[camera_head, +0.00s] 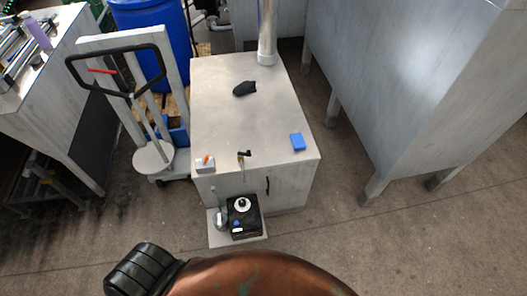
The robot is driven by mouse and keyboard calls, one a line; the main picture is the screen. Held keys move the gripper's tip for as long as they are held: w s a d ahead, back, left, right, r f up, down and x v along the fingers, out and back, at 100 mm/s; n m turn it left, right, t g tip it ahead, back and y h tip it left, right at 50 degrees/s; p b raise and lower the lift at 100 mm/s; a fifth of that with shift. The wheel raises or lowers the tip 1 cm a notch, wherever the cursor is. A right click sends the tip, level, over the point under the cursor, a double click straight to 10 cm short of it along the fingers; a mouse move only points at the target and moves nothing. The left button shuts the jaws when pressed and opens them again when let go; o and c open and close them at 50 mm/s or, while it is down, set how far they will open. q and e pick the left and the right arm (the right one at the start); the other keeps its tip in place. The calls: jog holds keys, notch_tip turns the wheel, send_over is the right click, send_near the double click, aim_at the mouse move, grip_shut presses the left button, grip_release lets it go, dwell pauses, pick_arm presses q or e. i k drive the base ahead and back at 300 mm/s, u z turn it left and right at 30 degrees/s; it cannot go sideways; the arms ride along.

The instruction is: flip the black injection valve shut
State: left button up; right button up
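A small valve with a black lever handle (245,154) is at the front edge of the grey cabinet top. Its lever points to the right in the picture, and a thin stem drops below it over the cabinet's front. It is too small to tell whether it is open or shut. Neither of my grippers is in view, so nothing of mine is near the valve.
The cabinet top (225,115) holds a dark lump (245,88), a blue block (297,142) and a small white-and-orange item (205,162). A black device (243,221) stands low in front. A large copper-brown curved thing (250,275) fills the bottom. A lift cart (154,155) stands left.

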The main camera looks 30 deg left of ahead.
aim_at(248, 154)
jog(key=z, duration=0.85)
jog(key=i, duration=0.3)
jog(key=u, duration=1.65)
